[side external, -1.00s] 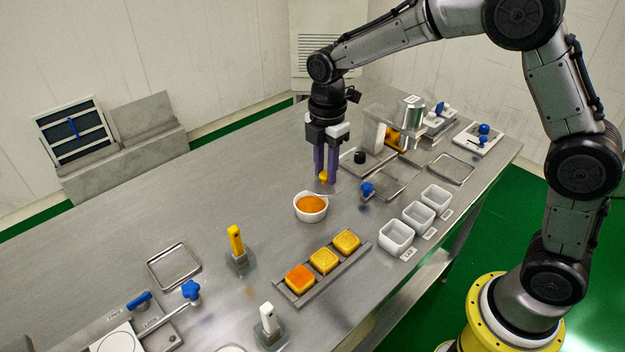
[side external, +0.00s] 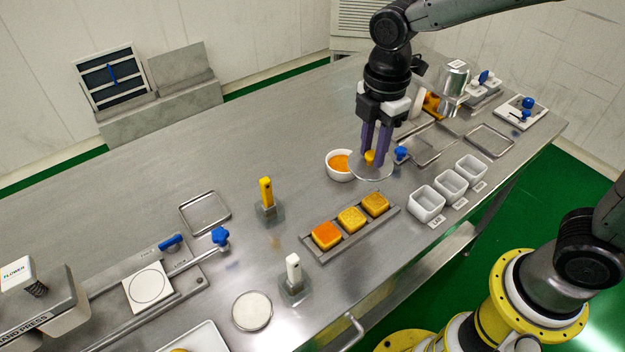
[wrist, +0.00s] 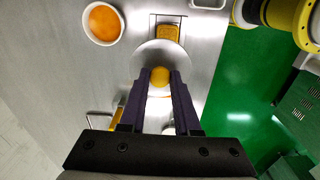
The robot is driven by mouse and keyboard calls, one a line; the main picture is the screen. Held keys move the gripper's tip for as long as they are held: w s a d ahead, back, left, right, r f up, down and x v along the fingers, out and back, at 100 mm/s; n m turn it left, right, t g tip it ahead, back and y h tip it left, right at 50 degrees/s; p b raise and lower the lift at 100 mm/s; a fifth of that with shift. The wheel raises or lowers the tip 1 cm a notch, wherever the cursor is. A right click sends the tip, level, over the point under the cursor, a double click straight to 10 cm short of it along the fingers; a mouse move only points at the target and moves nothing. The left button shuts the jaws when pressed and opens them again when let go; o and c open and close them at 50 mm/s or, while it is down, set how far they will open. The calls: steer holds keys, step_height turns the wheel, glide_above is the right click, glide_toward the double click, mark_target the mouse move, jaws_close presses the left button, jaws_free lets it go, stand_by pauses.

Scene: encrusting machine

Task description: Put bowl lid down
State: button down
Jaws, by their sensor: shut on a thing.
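The bowl lid (side external: 372,173) is a clear, pale disc with a yellow knob (side external: 369,157). My gripper (side external: 372,155) points down with its purple fingers shut on the knob. In the wrist view the lid (wrist: 152,55) lies level beyond the fingertips, with the round knob (wrist: 159,76) between them. A white bowl (side external: 334,175) of orange filling stands on the table just left of the lid, uncovered. It also shows at upper left in the wrist view (wrist: 91,35). I cannot tell whether the lid touches the table or hangs just above it.
A rail (side external: 318,258) of yellow-orange square pieces lies in front of the lid. Three white containers (side external: 427,205) stand to its right. A blue knob (side external: 401,153) and metal trays (side external: 489,141) lie right and behind. The table left of the bowl is clear.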

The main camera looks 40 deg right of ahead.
steer(key=shift+w+a+f+n, duration=0.15)
steer(key=shift+a+f, duration=0.15)
steer(key=shift+a, duration=0.15)
steer(key=shift+w+a+f+n, duration=0.15)
steer(key=shift+a+f, duration=0.1)
steer(key=shift+a, duration=0.2)
steer(key=w+a+f, duration=0.1)
steer(key=w+f, duration=0.2)
steer(key=w, duration=0.1)
steer(key=w+a+f, duration=0.1)
steer(key=w+f, duration=0.2)
steer(key=w, duration=0.1)
steer(key=w+a+f, duration=0.2)
steer(key=w+f, duration=0.1)
steer(key=shift+w+a, duration=0.1)
steer(key=shift+w, duration=0.3)
steer(key=shift+w+a+f, duration=0.1)
steer(key=shift+w+f, duration=0.15)
steer(key=shift+f, duration=1.55)
steer(key=shift+f, duration=0.15)
steer(key=c, duration=0.6)
jaws_free()
